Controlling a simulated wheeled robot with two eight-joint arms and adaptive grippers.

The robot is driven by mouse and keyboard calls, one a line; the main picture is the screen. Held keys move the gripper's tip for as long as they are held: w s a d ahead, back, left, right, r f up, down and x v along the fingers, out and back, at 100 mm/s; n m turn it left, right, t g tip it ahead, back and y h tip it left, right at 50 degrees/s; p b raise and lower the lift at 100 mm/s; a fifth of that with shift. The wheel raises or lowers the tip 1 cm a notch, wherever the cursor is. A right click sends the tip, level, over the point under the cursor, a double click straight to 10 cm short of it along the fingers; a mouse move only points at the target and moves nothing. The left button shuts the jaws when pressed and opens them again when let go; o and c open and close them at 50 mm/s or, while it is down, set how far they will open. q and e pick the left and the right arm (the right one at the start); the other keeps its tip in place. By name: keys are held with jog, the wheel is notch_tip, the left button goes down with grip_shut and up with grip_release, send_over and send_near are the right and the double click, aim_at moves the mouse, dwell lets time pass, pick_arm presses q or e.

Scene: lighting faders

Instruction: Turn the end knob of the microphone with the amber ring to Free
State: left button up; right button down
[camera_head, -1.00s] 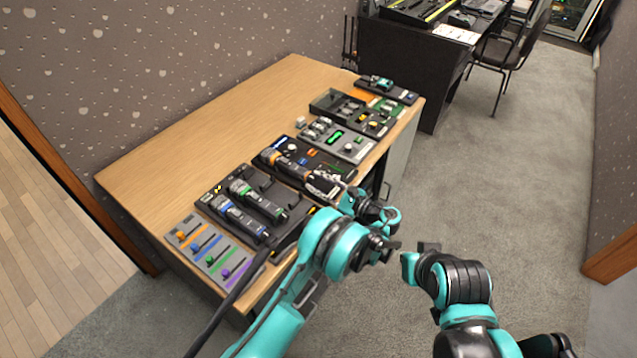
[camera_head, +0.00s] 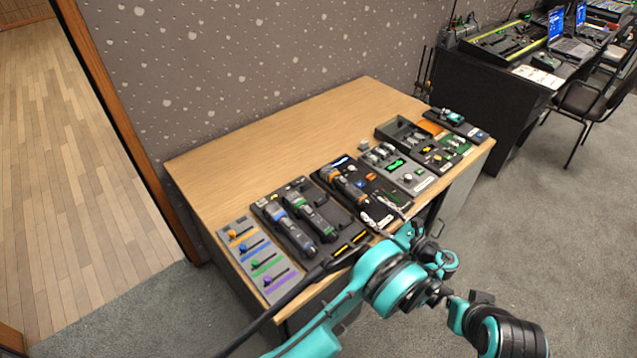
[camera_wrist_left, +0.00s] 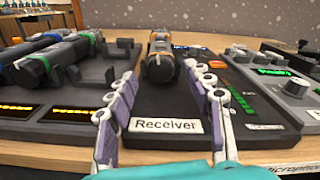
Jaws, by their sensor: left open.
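The microphone with the amber ring (camera_head: 345,187) lies on the dark receiver panel (camera_head: 372,181). In the left wrist view its dark end (camera_wrist_left: 159,66) faces me, with amber (camera_wrist_left: 160,46) behind it. My left gripper (camera_head: 388,213) is open at the near edge of that panel. In the left wrist view its two fingers (camera_wrist_left: 163,88) point toward the microphone's end, one on each side, with a gap between and nothing held. The knob's marking cannot be read. My right gripper (camera_head: 470,308) is low at the right, away from the table; its jaws cannot be made out.
Microphones with blue (camera_head: 292,229) and green (camera_head: 313,213) rings lie in a cradle left of the receiver panel. A fader panel (camera_head: 259,256) is farther left. A grey panel with a green display (camera_head: 398,167) is right. The rear tabletop (camera_head: 290,150) is clear.

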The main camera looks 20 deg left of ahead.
pick_arm(q)
jog(key=v, duration=0.2)
jog(key=p+v, duration=0.1)
jog(key=v, duration=0.3)
jog(key=shift+r+p, duration=0.25)
jog(key=shift+p, duration=0.05)
jog(key=a+r+n+g+h+p, duration=0.3)
jog(key=a+r+n+h, duration=0.2)
jog(key=a+r, duration=0.9)
jog(key=s+a+r+n+h+p, duration=0.1)
jog(key=s+a+r+n+h, duration=0.1)
jog(key=s+a+r+n, duration=0.1)
jog(key=s+a+r+n+g+h+p, duration=0.1)
jog(key=s+a+r+n+h, duration=0.2)
jog(key=s, duration=0.5)
jog(key=shift+s+a+r+n+p, duration=0.35)
jog(key=shift+a+r+n, duration=0.25)
jog(key=shift+r, duration=0.65)
